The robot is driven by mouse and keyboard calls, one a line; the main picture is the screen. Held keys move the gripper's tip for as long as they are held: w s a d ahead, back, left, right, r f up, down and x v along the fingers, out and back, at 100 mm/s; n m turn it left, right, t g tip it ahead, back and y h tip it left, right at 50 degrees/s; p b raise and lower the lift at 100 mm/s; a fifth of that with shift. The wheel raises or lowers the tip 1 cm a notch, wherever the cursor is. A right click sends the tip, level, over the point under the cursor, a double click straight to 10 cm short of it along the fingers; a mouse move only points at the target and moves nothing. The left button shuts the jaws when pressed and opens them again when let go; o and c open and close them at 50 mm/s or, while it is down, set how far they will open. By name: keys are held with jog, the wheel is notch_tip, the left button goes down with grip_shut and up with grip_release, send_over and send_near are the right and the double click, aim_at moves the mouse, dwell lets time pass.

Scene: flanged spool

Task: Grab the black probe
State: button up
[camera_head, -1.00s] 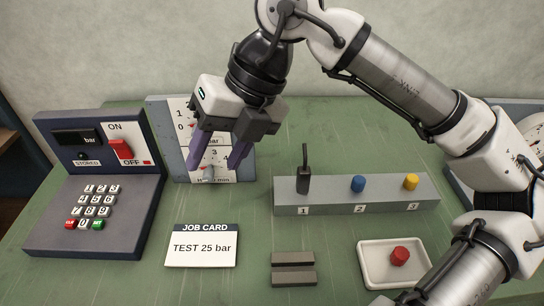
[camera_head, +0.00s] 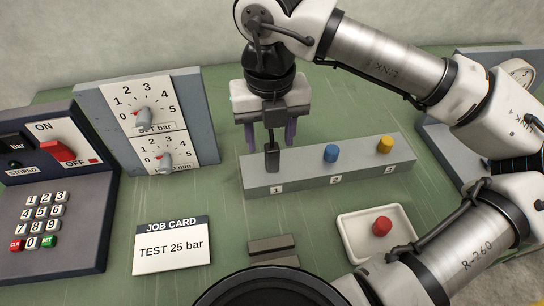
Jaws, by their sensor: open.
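The black probe (camera_head: 272,157) stands upright at position 1 on the grey block (camera_head: 311,182), its upper part close to my gripper in the picture. My gripper (camera_head: 271,140) points down over the block's left end, just above or behind the probe. Its two purple-grey fingers are apart, one showing on each side of the probe's upper part. I cannot tell whether the fingers touch the probe or how far they are in depth.
A blue peg (camera_head: 331,153) and a yellow peg (camera_head: 385,144) stand at positions 2 and 3. A dial panel (camera_head: 205,125) and a keypad console (camera_head: 85,215) are at left. A job card (camera_head: 172,246), dark bars (camera_head: 273,247) and a white tray (camera_head: 349,228) with a red piece (camera_head: 382,226) lie in front.

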aim_at(272, 146)
jog(key=shift+w+d+f+p, duration=0.15)
jog(key=shift+f+p, duration=0.45)
jog(key=shift+f, duration=2.05)
grip_shut()
